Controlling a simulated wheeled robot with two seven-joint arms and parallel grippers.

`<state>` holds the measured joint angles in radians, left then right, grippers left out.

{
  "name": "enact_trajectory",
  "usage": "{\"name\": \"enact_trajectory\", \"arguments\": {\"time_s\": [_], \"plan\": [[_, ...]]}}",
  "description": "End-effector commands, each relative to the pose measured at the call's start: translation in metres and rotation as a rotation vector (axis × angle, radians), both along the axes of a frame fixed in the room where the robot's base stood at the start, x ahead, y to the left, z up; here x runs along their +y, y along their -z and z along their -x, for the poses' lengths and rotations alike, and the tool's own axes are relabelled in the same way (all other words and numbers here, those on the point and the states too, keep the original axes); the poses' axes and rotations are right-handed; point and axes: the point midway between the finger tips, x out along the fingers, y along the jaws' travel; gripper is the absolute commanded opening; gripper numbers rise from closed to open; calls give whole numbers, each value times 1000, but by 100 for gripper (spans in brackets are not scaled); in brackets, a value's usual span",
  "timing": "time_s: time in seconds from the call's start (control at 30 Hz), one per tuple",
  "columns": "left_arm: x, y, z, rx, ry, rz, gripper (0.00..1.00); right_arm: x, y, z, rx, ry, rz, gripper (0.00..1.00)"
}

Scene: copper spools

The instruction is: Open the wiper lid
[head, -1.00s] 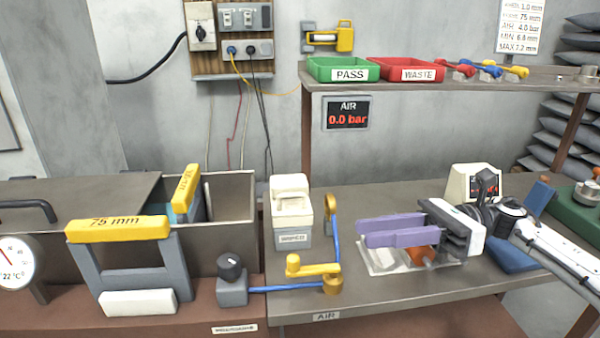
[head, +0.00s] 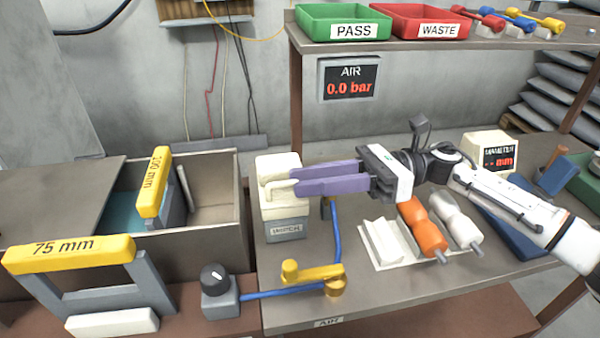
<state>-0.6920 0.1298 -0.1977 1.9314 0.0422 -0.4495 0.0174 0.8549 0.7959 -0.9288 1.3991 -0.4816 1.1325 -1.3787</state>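The wiper (head: 284,228) is a small grey box with a white lid near the left end of the bench, and the lid looks closed. A pale handle (head: 275,190) stands out at the lid's front. My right gripper (head: 284,183) comes in from the right with two purple fingers, level with the lid's top. The fingers look apart, with their tips at the handle, one behind it and one beside its right end. Whether they touch it cannot be told. My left gripper is not in view.
A white tray (head: 385,262) beside an orange spool (head: 421,230) lies below my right arm. A shelf (head: 440,47) with green and red bins hangs behind.

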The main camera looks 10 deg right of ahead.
Motion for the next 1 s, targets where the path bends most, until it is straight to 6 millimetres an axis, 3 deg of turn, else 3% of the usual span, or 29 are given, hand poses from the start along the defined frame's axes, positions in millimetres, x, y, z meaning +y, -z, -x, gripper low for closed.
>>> {"name": "enact_trajectory", "arguments": {"time_s": [0.2,0.47,0.63,1.0], "plan": [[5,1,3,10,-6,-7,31,18,0,0,-1,0,0,26],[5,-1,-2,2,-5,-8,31,20,1,0,0,1,1,26],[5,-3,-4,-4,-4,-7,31,19,1,0,0,0,1,1],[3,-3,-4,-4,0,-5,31,19,0,0,13,-1,1,0]]}}
